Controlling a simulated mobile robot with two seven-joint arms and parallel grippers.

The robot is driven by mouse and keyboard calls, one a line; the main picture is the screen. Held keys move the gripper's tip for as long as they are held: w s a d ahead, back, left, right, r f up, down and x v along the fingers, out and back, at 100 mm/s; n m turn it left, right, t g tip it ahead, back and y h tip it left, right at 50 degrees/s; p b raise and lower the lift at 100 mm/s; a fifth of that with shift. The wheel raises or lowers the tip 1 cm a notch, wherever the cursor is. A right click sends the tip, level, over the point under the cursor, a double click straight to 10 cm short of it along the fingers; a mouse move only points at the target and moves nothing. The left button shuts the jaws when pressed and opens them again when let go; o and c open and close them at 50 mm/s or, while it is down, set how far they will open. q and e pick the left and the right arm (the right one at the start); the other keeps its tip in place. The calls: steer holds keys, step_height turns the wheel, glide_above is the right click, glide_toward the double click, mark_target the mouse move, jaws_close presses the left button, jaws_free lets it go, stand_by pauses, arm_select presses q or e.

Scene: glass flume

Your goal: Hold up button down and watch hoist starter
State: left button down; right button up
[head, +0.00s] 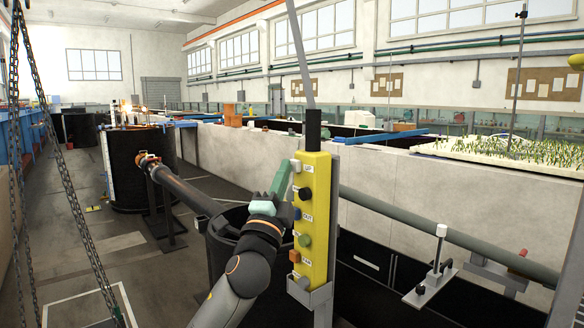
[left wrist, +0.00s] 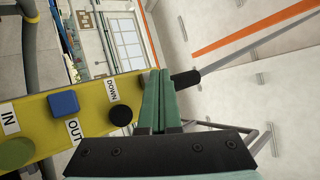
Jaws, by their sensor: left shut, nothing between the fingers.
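The yellow hoist pendant (head: 318,200) hangs upright near the middle of the head view, with labelled buttons down its face. It also shows in the left wrist view (left wrist: 85,97), with DOWN, OUT and IN labels, a black button (left wrist: 121,115), a blue button (left wrist: 63,103) and a green button (left wrist: 15,152). My left gripper (head: 285,167) is shut and empty, its green fingertips at the pendant's top end by the UP label. In the left wrist view the fingers (left wrist: 157,73) cover that end, hiding the up button; I cannot tell whether it is pressed. I cannot pick out the hoist starter.
Hanging chains (head: 50,140) are at the left. A long pale flume wall (head: 385,175) runs behind the pendant, with a grey pipe (head: 430,232) and a clamp stand (head: 434,275) at right. A black round tank (head: 138,175) stands at left back. The floor (head: 110,235) between is mostly clear.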

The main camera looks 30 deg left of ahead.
arm_select(q)
steer(key=shift+w+d, duration=0.15)
steer(key=shift+w, duration=0.25)
stand_by(1.4)
steer(key=shift+s, duration=0.1)
stand_by(0.4)
steer(key=shift+s+a, duration=0.25)
steer(key=shift+s, duration=0.2)
steer(key=shift+s+a, duration=0.2)
steer(key=shift+s, duration=0.25)
steer(key=shift+s+p, duration=0.1)
steer(key=shift+p, duration=0.2)
steer(key=s, duration=0.1)
steer(key=s+a, duration=0.1)
steer(key=s, duration=0.1)
steer(key=s+a, duration=0.1)
steer(key=shift+s+p, duration=0.25)
steer(key=shift+p, duration=0.1)
steer(key=shift+f, duration=0.1)
stand_by(0.7)
